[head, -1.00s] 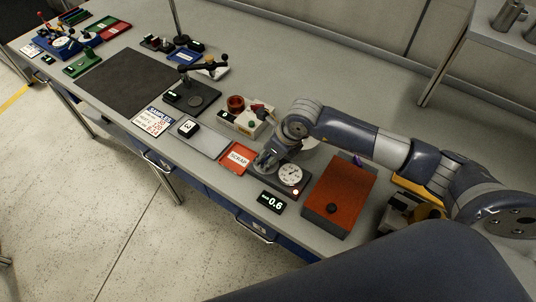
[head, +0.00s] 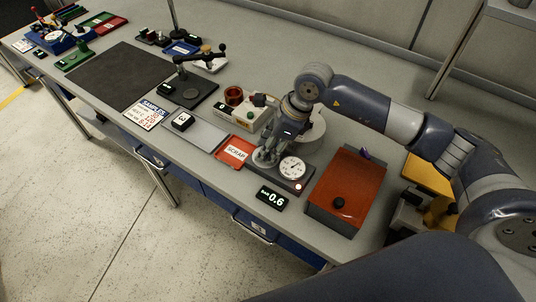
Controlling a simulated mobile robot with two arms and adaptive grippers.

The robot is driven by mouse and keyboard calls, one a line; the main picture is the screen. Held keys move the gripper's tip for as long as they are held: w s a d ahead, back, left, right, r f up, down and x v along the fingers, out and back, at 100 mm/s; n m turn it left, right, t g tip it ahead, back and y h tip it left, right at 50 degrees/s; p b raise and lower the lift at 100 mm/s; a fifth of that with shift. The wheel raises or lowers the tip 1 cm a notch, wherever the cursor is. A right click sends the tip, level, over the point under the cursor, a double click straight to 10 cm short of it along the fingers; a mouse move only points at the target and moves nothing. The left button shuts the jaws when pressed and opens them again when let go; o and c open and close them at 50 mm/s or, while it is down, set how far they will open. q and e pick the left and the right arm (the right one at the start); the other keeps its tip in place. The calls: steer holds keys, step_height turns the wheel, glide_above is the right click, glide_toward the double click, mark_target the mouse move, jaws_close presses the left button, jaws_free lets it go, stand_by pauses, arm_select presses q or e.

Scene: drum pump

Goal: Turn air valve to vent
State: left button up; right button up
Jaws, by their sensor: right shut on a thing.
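My right gripper (head: 267,155) points down at the left end of a dark base that carries a round white gauge (head: 291,168). It is shut on a pale round part (head: 258,161) beside the gauge. The fingers cover most of that part, so I cannot tell whether it is the air valve or which way it points. A black display (head: 271,198) in front reads 0.6. A small lamp (head: 298,187) glows pinkish at the base's front corner. My left gripper is not in view.
A red SCRAP tray (head: 222,155) lies left of the base and an orange-topped box (head: 350,187) stands to the right. A pale round thing (head: 314,130) is partly hidden behind my gripper. A box with buttons (head: 248,117) stands behind the tray.

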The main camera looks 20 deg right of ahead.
steer(key=n+b, duration=0.2)
steer(key=b, duration=0.1)
steer(key=shift+w+f+n+g, duration=0.1)
steer(key=shift+w+n+g, duration=0.05)
steer(key=shift+n+g, duration=0.2)
steer(key=shift+o, duration=0.2)
steer(key=shift+n+g+y+b, duration=0.3)
steer(key=shift+n+b, duration=0.1)
steer(key=shift+n, duration=0.15)
steer(key=shift+r, duration=0.2)
steer(key=shift+c, duration=0.2)
steer(key=o, duration=1.1)
steer(key=v, duration=1.2)
